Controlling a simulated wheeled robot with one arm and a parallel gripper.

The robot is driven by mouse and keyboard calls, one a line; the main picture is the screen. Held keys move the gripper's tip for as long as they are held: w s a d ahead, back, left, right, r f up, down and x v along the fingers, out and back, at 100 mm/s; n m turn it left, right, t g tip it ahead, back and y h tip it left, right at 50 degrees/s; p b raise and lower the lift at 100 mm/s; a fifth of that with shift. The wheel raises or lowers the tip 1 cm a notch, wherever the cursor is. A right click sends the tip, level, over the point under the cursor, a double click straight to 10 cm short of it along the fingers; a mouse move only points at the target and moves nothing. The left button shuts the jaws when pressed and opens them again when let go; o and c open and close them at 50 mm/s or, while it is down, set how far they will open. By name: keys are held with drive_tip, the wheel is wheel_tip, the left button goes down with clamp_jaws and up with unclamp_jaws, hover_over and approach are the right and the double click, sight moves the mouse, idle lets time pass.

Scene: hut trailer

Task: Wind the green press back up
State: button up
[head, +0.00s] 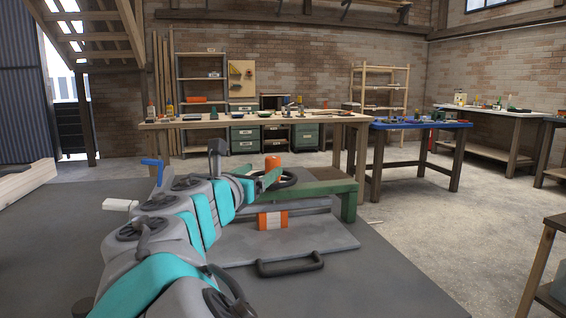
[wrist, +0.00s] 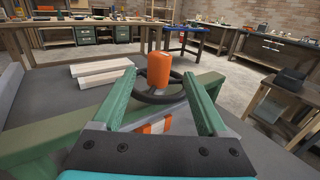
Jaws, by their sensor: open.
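The green press has a green crossbeam (head: 325,190) with a black handwheel (head: 288,178) above it. The handwheel shows in the wrist view (wrist: 151,98), with an upright orange grip (wrist: 165,70) rising at its rim. The orange grip (head: 272,161) is partly hidden by my gripper in the head view. My gripper (wrist: 160,82) is open, its two green fingers on either side of the wheel and grip in the picture. I cannot tell whether either finger touches them. An orange-and-white block (head: 272,219) sits below the crossbeam.
The press's grey base plate (head: 285,238) has a black handle (head: 290,264) at its front, on a dark grey tabletop (head: 370,285). Two pale boards (wrist: 103,72) lie beyond the press. A wooden workbench (head: 240,121) and a blue-topped bench (head: 420,124) stand farther back.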

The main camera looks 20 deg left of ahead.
sight(270, 165)
drive_tip(key=w, duration=0.7)
drive_tip(key=shift+w+d, duration=0.2)
drive_tip(key=shift+w, duration=0.05)
drive_tip(key=shift+c, duration=0.2)
clamp_jaws()
